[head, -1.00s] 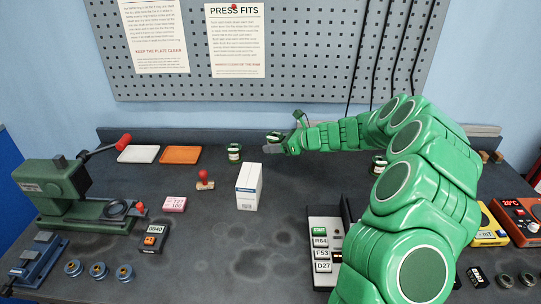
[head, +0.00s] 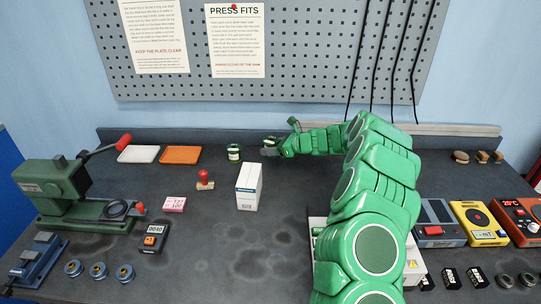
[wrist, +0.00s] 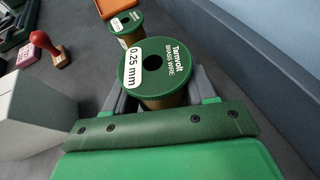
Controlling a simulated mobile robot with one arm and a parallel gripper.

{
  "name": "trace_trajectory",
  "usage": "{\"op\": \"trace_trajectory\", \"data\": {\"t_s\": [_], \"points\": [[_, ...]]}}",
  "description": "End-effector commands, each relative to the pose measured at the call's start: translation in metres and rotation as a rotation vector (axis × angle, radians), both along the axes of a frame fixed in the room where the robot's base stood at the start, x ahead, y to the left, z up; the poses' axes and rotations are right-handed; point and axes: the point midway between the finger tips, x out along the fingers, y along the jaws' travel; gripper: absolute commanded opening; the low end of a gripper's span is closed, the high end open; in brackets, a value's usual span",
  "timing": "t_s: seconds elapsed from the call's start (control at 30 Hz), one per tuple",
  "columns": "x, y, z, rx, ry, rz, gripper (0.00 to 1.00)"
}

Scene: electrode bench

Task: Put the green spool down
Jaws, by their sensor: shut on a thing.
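My gripper (head: 269,151) is shut on a green-topped spool (wrist: 157,70), whose label reads Tarnvolt brass wire, 0.25 mm. In the wrist view the spool stands roughly upright between the grey fingers. In the head view the held spool (head: 271,141) is small, near the back of the bench. I cannot tell whether its base touches the bench. A second green-topped spool (head: 233,153) stands just left of my gripper. It also shows beyond the held one in the wrist view (wrist: 125,26).
A white box (head: 248,187) stands in front of my gripper, slightly left. A red-knobbed stamp (head: 204,181), an orange tray (head: 180,155) and a white tray (head: 138,154) lie further left. The back wall (head: 460,100) is close behind. My arm hides part of the bench at right.

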Motion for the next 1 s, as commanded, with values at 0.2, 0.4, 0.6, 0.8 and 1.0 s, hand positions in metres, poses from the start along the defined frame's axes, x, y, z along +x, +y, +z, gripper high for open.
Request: {"op": "trace_trajectory", "data": {"t_s": [0.2,0.4,0.6,0.8,1.0], "points": [[0.003,0.001,-0.004,0.0,0.001,0.0,0.0],[0.005,0.003,-0.021,0.0,0.005,0.001,0.0],[0.005,0.001,-0.038,0.001,0.003,-0.001,0.0],[0.006,0.001,-0.038,0.0,0.001,0.0,0.0],[0.006,0.002,-0.041,-0.001,0.001,0.0,0.57]]}}
